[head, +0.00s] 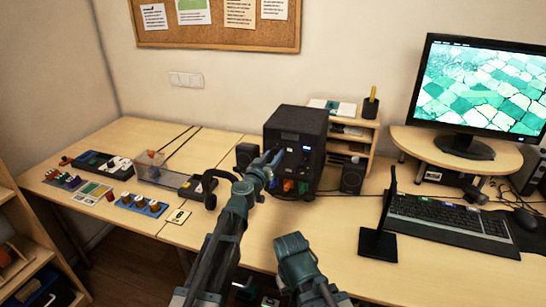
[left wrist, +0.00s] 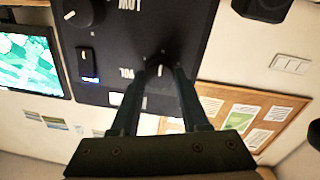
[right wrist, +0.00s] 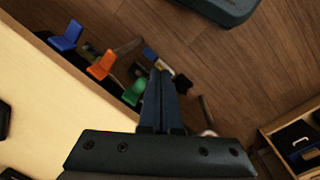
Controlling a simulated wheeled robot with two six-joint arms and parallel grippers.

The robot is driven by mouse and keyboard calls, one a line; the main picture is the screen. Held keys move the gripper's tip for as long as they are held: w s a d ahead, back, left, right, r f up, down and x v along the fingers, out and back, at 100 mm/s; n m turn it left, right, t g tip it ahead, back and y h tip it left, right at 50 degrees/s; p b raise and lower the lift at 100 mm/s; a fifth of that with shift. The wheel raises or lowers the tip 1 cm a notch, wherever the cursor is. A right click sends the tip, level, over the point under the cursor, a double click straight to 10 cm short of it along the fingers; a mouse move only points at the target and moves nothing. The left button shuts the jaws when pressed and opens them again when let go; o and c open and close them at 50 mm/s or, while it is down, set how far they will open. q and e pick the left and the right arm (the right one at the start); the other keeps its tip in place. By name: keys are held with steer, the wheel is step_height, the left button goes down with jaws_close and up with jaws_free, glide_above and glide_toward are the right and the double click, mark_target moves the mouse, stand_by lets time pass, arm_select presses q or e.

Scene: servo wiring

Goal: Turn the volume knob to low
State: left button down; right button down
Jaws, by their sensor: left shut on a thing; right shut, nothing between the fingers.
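A black box (head: 296,122) with a dark front panel stands on the desk at the back. My left gripper (head: 272,160) reaches its front from the left. In the left wrist view the panel (left wrist: 125,50) appears upside down, with white lettering that reads partly as LOW. The left fingertips (left wrist: 163,70) are shut around a small dark knob (left wrist: 161,67), mostly hidden between them; a pale mark shows near it. A second round black knob (left wrist: 78,12) is at the upper left, free. My right gripper (right wrist: 160,75) is shut and empty, away from the box.
Small speakers (head: 352,174) stand beside the box. A monitor (head: 481,85), a keyboard (head: 440,215) and a black stand (head: 379,243) are on the right. Trays and small coloured parts (head: 140,204) lie on the left.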

arm_select(q)
steer(key=shift+n, duration=0.4)
steer(key=n+b, duration=0.1)
steer(key=n, duration=0.3)
steer(key=shift+f+n+t, duration=0.1)
steer(key=shift+n+t, duration=0.2)
steer(key=shift+n, duration=0.1)
steer(key=n, duration=0.6)
steer(key=shift+n+b, duration=0.3)
steer(key=n, duration=0.3)
steer(key=n+y, duration=0.1)
steer(key=n, duration=0.2)
steer(key=shift+n+t, duration=0.3)
steer(key=shift+n, duration=0.1)
steer(key=n, duration=0.5)
steer(key=shift+f+n+y, duration=0.1)
steer(key=shift+n+y, duration=0.2)
steer(key=shift+n, duration=0.1)
steer(key=shift+d, duration=0.1)
steer(key=shift+c, duration=2)
jaws_free()
